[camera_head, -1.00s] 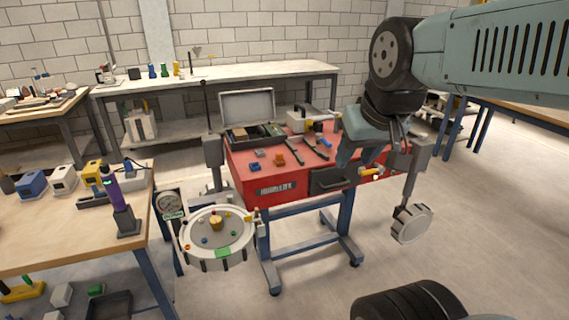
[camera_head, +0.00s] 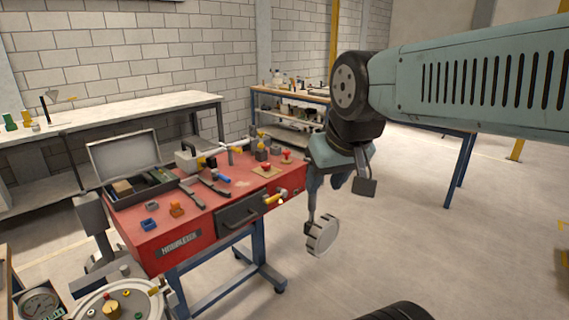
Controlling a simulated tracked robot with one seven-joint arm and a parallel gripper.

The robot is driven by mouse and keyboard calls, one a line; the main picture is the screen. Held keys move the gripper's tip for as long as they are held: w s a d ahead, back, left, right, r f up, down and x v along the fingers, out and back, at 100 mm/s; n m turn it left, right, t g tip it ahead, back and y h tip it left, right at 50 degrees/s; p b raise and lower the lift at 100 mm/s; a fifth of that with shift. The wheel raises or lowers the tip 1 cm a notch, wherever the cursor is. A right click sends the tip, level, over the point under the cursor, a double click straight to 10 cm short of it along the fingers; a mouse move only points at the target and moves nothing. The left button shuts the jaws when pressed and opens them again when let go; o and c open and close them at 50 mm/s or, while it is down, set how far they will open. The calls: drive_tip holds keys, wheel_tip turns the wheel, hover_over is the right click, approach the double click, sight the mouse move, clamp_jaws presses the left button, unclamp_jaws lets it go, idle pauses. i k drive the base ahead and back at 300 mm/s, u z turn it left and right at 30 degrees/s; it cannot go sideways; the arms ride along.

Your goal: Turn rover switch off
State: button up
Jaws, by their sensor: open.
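No switch labelled as the rover's can be made out. A red bench (camera_head: 205,236) on blue legs stands left of centre in the head view. Two red knobs or buttons, one nearer (camera_head: 265,167) and one farther (camera_head: 287,156), sit on its top near the right end. A yellow handle (camera_head: 273,199) sticks out of its front, right of a dark drawer front (camera_head: 241,211).
An open case (camera_head: 124,155) and several tools lie on the bench top. A round gauge (camera_head: 39,304) is at lower left. The floor to the right is clear.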

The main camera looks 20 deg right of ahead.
sight(266, 166)
drive_tip(key=u, duration=0.4)
drive_tip(key=i, duration=1)
drive_tip(key=z, duration=0.15)
